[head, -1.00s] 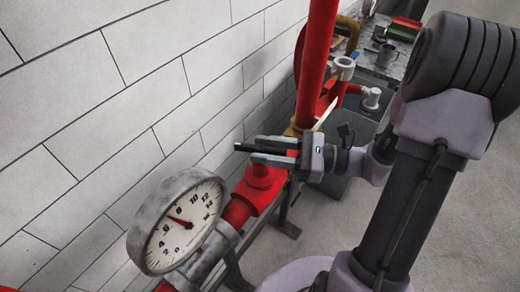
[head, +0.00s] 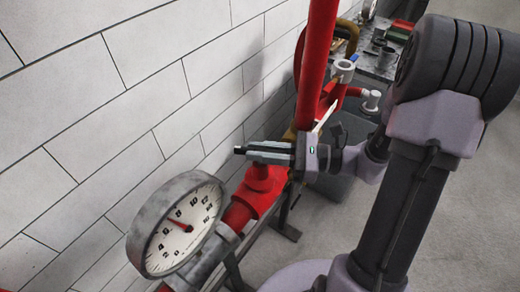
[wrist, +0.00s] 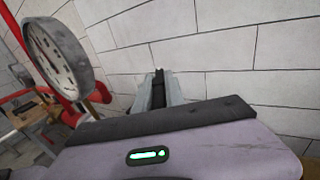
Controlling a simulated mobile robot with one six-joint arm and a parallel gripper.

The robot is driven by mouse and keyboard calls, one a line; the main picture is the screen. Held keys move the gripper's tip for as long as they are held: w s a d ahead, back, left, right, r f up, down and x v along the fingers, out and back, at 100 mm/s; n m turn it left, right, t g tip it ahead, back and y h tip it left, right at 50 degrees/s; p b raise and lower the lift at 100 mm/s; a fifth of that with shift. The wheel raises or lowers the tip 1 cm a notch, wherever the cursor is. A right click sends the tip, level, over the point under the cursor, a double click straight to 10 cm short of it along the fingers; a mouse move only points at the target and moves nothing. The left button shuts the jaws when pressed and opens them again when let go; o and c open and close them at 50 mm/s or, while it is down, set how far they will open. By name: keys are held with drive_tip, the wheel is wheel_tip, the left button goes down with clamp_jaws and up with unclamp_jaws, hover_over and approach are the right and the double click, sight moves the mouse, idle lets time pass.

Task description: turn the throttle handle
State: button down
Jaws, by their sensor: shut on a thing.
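My gripper (head: 262,153) is at the middle of the head view, in front of the white wall and above the red pipe fitting. Its two fingers are closed together, pointing left. A small dark end (head: 239,149) sticks out past the fingertips; it looks like the throttle handle, mostly hidden between the fingers. In the wrist view the gripper (wrist: 160,92) points at the wall, and a thin dark piece (wrist: 159,73) shows between the fingers.
A round dial gauge (head: 178,222) stands at the lower left, left of my gripper in the wrist view (wrist: 57,58). A red vertical pipe (head: 315,65) rises just behind the gripper. A red fitting (head: 258,190) lies below it. A grey bench (head: 378,65) is at the back.

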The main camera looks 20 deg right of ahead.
drive_tip(key=n+g+y+p, duration=0.1)
drive_tip(key=n+g, duration=0.1)
drive_tip(key=g, duration=0.1)
drive_tip(key=n+g+y+p, duration=0.1)
drive_tip(key=n+g, duration=0.1)
drive_tip(key=g, duration=0.1)
drive_tip(key=shift+r+p, duration=0.15)
drive_tip(key=shift+p, duration=0.2)
drive_tip(key=n+g+p, duration=0.2)
drive_tip(key=g, duration=0.2)
drive_tip(key=shift+n, duration=0.3)
drive_tip(key=shift+g+p, duration=0.4)
drive_tip(key=c, duration=1.4)
unclamp_jaws()
drive_tip(key=shift+d, duration=0.1)
